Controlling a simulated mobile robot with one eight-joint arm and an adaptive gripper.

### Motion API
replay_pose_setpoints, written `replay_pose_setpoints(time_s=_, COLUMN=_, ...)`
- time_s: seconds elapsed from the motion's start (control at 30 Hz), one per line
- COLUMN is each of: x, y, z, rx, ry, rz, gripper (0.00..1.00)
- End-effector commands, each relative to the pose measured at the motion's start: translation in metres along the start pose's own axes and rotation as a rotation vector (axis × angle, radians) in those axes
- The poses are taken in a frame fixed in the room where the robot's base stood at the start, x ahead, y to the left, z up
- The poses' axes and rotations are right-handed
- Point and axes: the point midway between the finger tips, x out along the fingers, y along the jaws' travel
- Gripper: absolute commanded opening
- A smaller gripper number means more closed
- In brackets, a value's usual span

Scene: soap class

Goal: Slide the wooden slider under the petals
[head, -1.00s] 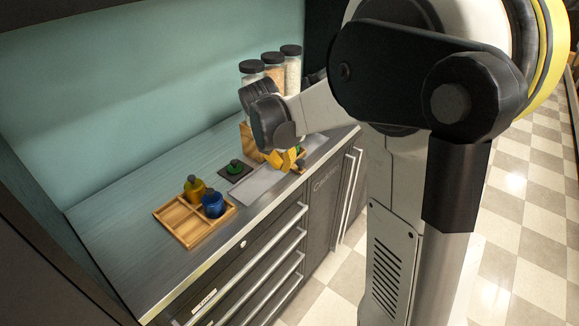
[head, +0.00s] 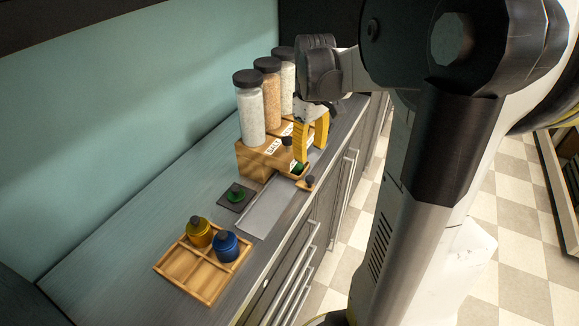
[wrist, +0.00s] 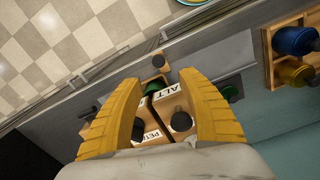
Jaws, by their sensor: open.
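My gripper (head: 310,152) is open with its yellow fingers pointing down at the front of a wooden dispenser box (head: 252,160). In the wrist view, my open fingers (wrist: 160,82) spread on both sides of a green piece (wrist: 155,87) and two dark knobs on the box. The wooden slider (head: 303,184) sticks out at the box front, with a dark knob (head: 310,180) at its end and the green piece in it. In the wrist view, labels read "ALT" (wrist: 173,90) and "PET" (wrist: 149,136); the slider is nearer the first. Contact cannot be told.
Three dark-lidded jars stand on the box; the nearest (head: 251,115) is white and the middle one (head: 271,95) orange-pink. A grey tray (head: 262,210) and dark plate with a green piece (head: 236,196) lie nearby. A wooden tray (head: 185,278) holds yellow and blue pots.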

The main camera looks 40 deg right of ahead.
Motion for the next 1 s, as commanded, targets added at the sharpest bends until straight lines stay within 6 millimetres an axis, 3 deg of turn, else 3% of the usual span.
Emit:
replay_pose_setpoints(time_s=0.1, x=0.002, y=0.004, z=0.008, rx=0.111, ry=0.000, rz=-0.017, gripper=0.46)
replay_pose_setpoints(time_s=0.23, x=0.015, y=0.004, z=0.009, rx=0.127, ry=0.000, rz=-0.019, gripper=0.46)
replay_pose_setpoints(time_s=0.5, x=0.070, y=0.003, z=0.008, rx=0.123, ry=0.000, rz=-0.018, gripper=0.46)
replay_pose_setpoints(time_s=0.7, x=0.099, y=0.002, z=0.008, rx=0.122, ry=0.000, rz=-0.018, gripper=0.46)
replay_pose_setpoints(time_s=1.0, x=0.108, y=0.002, z=0.008, rx=0.122, ry=0.000, rz=-0.018, gripper=0.46)
